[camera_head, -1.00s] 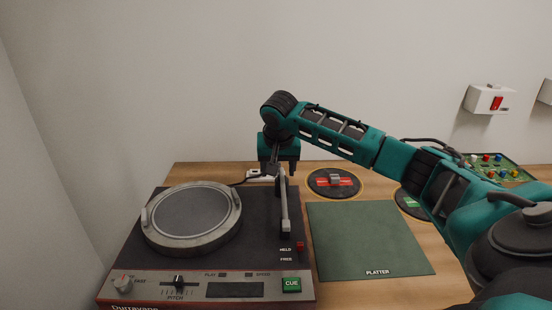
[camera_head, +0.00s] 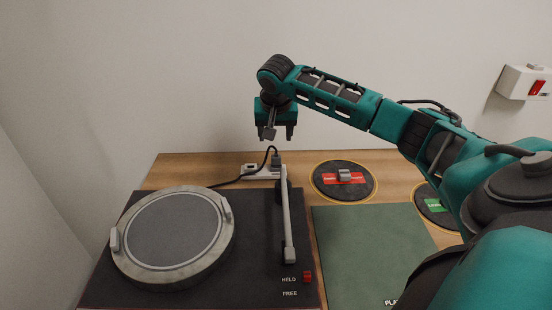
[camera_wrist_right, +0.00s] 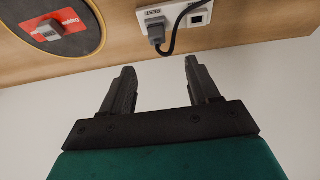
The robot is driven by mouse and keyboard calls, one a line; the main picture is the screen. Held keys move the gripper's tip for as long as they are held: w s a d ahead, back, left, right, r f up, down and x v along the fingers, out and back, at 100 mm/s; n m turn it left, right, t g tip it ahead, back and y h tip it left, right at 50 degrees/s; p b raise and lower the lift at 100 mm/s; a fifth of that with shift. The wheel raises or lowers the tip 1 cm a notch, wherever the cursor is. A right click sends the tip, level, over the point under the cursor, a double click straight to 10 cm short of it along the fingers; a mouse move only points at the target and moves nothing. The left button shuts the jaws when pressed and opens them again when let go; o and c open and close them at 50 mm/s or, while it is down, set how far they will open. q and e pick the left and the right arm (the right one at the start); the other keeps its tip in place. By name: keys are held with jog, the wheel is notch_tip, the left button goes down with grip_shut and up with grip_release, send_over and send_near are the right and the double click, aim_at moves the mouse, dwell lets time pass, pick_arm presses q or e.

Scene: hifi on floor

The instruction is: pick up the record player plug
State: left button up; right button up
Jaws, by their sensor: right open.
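The record player plug (camera_head: 276,160) is a dark grey plug with a black cable. It sits in the right part of a white power strip (camera_head: 251,170) behind the record player (camera_head: 262,228). In the right wrist view the plug (camera_wrist_right: 156,31) stands in the strip (camera_wrist_right: 180,8), and its cable curves away beside it. My right gripper (camera_head: 278,136) is open and empty, above the plug and apart from it. In the wrist view its two fingers (camera_wrist_right: 162,78) are spread, with the plug beyond the fingertips. My left gripper is out of view.
A round black pad with a red label (camera_head: 343,180) lies right of the strip. A green mat (camera_head: 365,250) lies in front of it. Another round pad with a green label (camera_head: 436,206) is at the right. A wall box with a red switch (camera_head: 526,82) hangs at right.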

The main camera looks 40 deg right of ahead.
aim_at(276, 156)
jog(key=x, duration=0.6)
jog(key=shift+f+b, duration=0.25)
jog(key=shift+b, duration=0.05)
jog(key=shift+s+b+x, duration=0.15)
jog(key=shift+b+x, duration=0.05)
jog(key=shift+x, duration=1.1)
jog(key=shift+s+b+x, duration=0.1)
jog(key=shift+b+x, duration=0.1)
jog(key=shift+x, duration=1.1)
jog(key=shift+c, duration=0.3)
jog(key=c, duration=0.9)
